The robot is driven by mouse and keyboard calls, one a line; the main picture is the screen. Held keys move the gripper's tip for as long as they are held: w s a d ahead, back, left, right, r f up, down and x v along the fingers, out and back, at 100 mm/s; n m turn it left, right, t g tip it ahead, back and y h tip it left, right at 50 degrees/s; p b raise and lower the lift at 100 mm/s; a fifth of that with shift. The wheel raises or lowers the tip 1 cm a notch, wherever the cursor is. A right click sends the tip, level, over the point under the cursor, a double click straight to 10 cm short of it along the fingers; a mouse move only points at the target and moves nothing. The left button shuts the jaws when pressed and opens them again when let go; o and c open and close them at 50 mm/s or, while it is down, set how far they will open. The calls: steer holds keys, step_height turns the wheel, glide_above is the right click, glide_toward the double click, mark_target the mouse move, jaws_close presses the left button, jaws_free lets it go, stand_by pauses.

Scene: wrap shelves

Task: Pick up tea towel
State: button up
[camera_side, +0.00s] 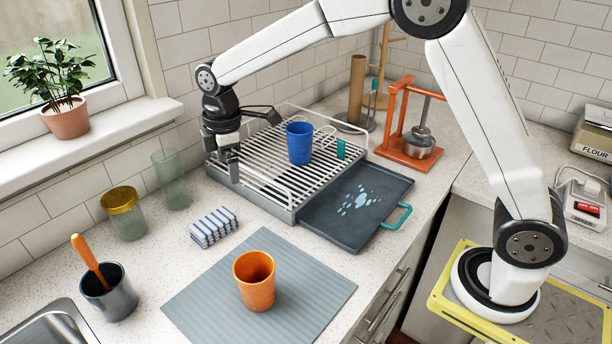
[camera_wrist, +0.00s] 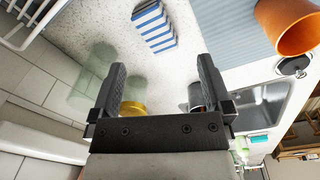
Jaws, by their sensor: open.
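The tea towel (camera_side: 214,226) is a folded blue-and-white striped bundle lying on the speckled counter, left of the dish rack. It also shows at the top of the wrist view (camera_wrist: 154,27), beyond my fingertips and apart from them. My gripper (camera_side: 230,172) is above the left end of the dish rack, higher than the towel and behind it in the side view.
A tall glass (camera_side: 170,178) and a yellow-lidded jar (camera_side: 124,212) stand left of the towel. The dish rack (camera_side: 283,212) holds a blue cup (camera_side: 299,143). An orange cup (camera_side: 254,281) stands on the grey mat (camera_side: 205,300).

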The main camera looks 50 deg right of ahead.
mark_target(212, 221)
steer(key=w+a+f+n, duration=0.2)
steer(key=w+a+n, duration=0.2)
steer(key=shift+g, duration=0.3)
steer(key=shift+f, duration=4.35)
steer(key=shift+f, duration=2.6)
steer(key=shift+s, duration=0.1)
steer(key=c, duration=1)
